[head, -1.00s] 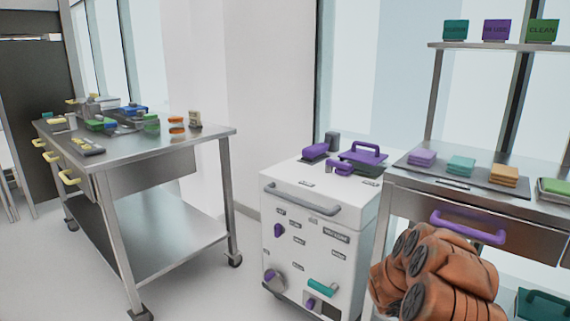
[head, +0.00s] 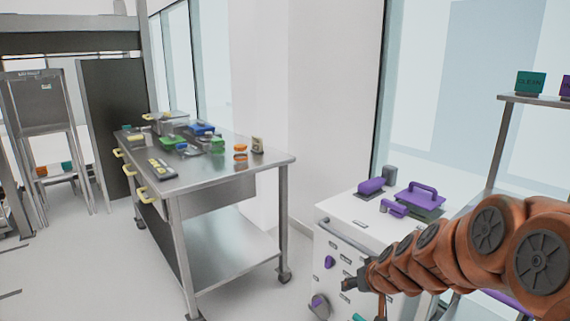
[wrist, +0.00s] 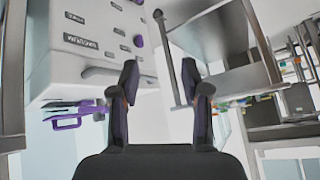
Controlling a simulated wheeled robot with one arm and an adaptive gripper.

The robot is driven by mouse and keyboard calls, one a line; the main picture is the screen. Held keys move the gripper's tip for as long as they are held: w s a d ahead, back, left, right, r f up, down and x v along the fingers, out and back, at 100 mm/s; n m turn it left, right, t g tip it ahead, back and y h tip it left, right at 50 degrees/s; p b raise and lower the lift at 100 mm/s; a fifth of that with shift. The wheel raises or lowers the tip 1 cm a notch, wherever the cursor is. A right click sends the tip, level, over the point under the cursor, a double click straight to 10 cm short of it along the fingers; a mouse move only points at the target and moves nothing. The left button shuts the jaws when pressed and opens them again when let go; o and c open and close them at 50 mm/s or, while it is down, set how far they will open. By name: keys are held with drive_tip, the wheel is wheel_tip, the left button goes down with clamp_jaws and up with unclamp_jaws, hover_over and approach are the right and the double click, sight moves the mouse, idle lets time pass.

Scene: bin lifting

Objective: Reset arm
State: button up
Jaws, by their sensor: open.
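My orange arm reaches in from the right in the head view. My gripper (head: 362,284) is at its end, in front of the white cabinet (head: 345,225). In the wrist view my gripper (wrist: 160,100) has its two dark fingers apart with nothing between them. The white cabinet also shows in the wrist view (wrist: 85,50), upside down, to the left of the fingers. The fingers look clear of it, though the exact gap cannot be told.
A steel table (head: 215,172) with yellow handles, carrying several small containers, stands left of the cabinet. Purple-handled items (head: 420,198) sit on the cabinet top. A shelf (head: 535,101) with coloured boxes is at the right. The floor (head: 90,265) at left is clear.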

drive_tip(key=s+a+r+g+p, duration=0.2)
drive_tip(key=s+r, duration=0.1)
drive_tip(key=s, duration=0.3)
drive_tip(key=s+a+r+n+g+p, duration=0.1)
drive_tip(key=s+a+r+p, duration=0.1)
drive_tip(key=s+r+p, duration=0.3)
drive_tip(key=s+a+r+g, duration=0.1)
drive_tip(key=s+r+g, duration=0.1)
drive_tip(key=s, duration=0.5)
drive_tip(key=s+d+r+g+h+p, duration=0.1)
drive_tip(key=s+d+r+g+p, duration=0.1)
drive_tip(key=s, duration=0.8)
drive_tip(key=s+d+r+m+g+h+p, duration=0.1)
drive_tip(key=s+d+r+g+p, duration=0.1)
drive_tip(key=s, duration=0.8)
wheel_tip(320, 180, up, 3)
drive_tip(key=shift+d+p, duration=0.55)
drive_tip(key=shift+p, duration=0.6)
drive_tip(key=shift+c, duration=0.4)
drive_tip(key=shift+d+m, duration=0.15)
drive_tip(key=shift+m, duration=0.15)
